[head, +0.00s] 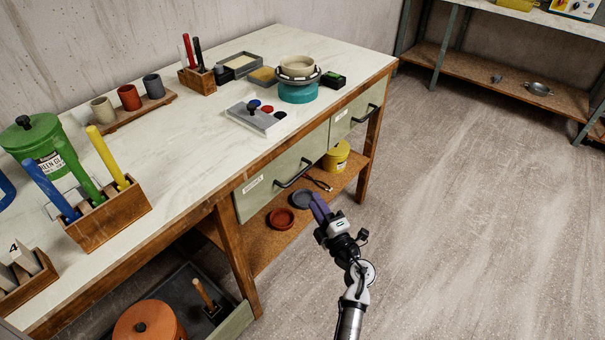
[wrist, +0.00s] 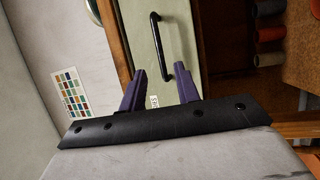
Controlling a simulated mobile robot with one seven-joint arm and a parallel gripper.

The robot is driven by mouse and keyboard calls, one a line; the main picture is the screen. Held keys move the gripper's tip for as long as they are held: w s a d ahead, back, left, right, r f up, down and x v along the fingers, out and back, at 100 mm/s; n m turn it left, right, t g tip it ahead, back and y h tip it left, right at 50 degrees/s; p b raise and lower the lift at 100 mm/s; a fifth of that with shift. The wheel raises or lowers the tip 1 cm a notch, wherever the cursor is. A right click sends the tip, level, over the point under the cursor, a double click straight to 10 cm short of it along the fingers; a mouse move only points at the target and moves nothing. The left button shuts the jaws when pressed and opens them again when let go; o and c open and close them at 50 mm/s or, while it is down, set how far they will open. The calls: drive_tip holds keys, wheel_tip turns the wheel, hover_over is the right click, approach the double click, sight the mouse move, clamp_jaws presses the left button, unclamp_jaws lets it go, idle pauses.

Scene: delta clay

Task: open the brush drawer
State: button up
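Two pale green drawers with black bar handles sit under the bench top. The nearer drawer (head: 262,189) has its handle (head: 293,174) at mid-front, and the farther drawer (head: 346,120) has its own handle (head: 366,113). Both look shut. Each bears a white label too small to read, so I cannot tell which one is the brush drawer. My gripper (head: 319,208) is in front of and below the nearer drawer. In the wrist view its purple fingers (wrist: 152,76) are apart and empty. A black handle (wrist: 158,40) on a green front (wrist: 178,35) lies just beyond them.
The bench top (head: 190,140) holds pots, tools and a turquoise turntable (head: 298,93). The lower shelf (head: 262,245) carries a reddish dish (head: 281,218) and a yellow tub (head: 336,157). A bench leg (head: 238,262) stands left of the drawer. Floor to the right is clear.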

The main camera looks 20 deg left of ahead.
sight(299, 175)
drive_tip(key=p+x, duration=0.1)
drive_tip(key=x, duration=1)
drive_tip(key=shift+s, duration=0.1)
clamp_jaws()
drive_tip(key=shift+d, duration=0.1)
